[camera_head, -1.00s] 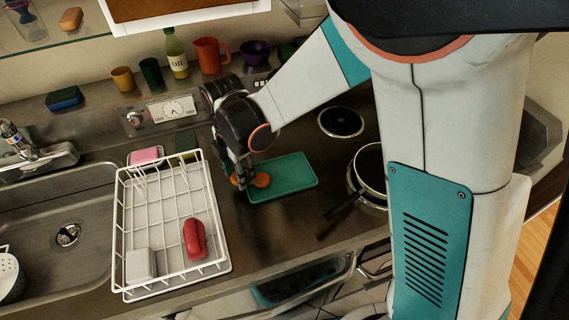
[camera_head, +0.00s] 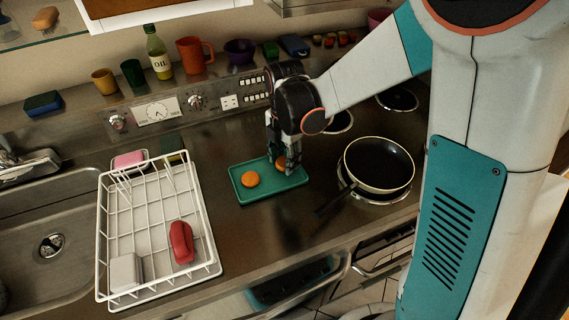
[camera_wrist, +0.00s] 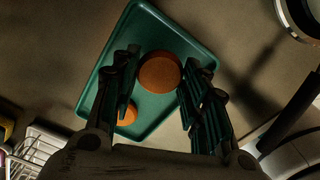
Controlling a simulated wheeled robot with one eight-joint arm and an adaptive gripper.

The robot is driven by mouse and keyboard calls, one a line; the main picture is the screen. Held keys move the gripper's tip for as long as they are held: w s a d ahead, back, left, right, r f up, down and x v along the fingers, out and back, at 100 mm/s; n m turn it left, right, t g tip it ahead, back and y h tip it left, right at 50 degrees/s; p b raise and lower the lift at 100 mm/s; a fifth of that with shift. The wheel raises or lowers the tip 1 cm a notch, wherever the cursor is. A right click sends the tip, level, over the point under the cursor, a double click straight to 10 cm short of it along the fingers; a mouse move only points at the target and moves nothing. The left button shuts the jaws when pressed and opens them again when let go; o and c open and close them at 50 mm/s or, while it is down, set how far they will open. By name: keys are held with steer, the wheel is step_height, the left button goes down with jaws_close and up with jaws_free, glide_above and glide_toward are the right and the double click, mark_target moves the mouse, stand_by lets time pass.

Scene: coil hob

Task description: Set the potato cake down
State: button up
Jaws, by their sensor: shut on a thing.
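My gripper (camera_head: 281,166) points down over the right part of a teal tray (camera_head: 246,198). It is shut on a round orange-brown potato cake (camera_head: 280,161), partly hidden by the fingers in the head view. In the wrist view the held cake (camera_wrist: 160,73) sits between the fingertips, over the tray (camera_wrist: 143,20). I cannot tell whether its underside touches the tray. A second, similar cake (camera_head: 250,179) lies on the tray's left part. In the wrist view this second cake (camera_wrist: 127,115) is partly hidden behind the left finger.
A dark frying pan (camera_head: 379,163) stands on the hob right of the tray, its handle pointing towards the front left. A white dish rack (camera_head: 212,268) with a red item (camera_head: 181,241) stands at the left. An oil bottle (camera_head: 157,55) and cups line the back ledge.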

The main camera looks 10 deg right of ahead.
steer(key=shift+f, duration=1.1)
steer(key=shift+a, duration=0.1)
steer(key=shift+f+b, duration=0.2)
steer(key=shift+b, duration=0.2)
steer(key=o, duration=1)
steer(key=shift+c, duration=0.2)
